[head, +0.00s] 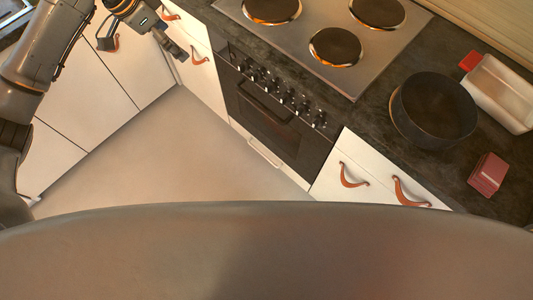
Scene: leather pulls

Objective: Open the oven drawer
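The oven (268,118) is built into the counter front, with a row of knobs along its top edge and a dark door. Below the door is the oven drawer (285,168), a low white front with a pale bar handle (264,153). The drawer looks closed, flush with the oven front. My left gripper (140,45) is at the top left, in front of the white cabinets and well away from the drawer handle. Its fingers are spread apart with nothing seen between them. My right gripper is not in view.
White cabinets (135,70) with curved leather pulls stand on the left, and drawers (365,182) with similar pulls are right of the oven. A hob (335,45), a dark pot (432,110), a white dish (500,92) and a red box (487,174) are on the counter. The floor (175,150) is clear.

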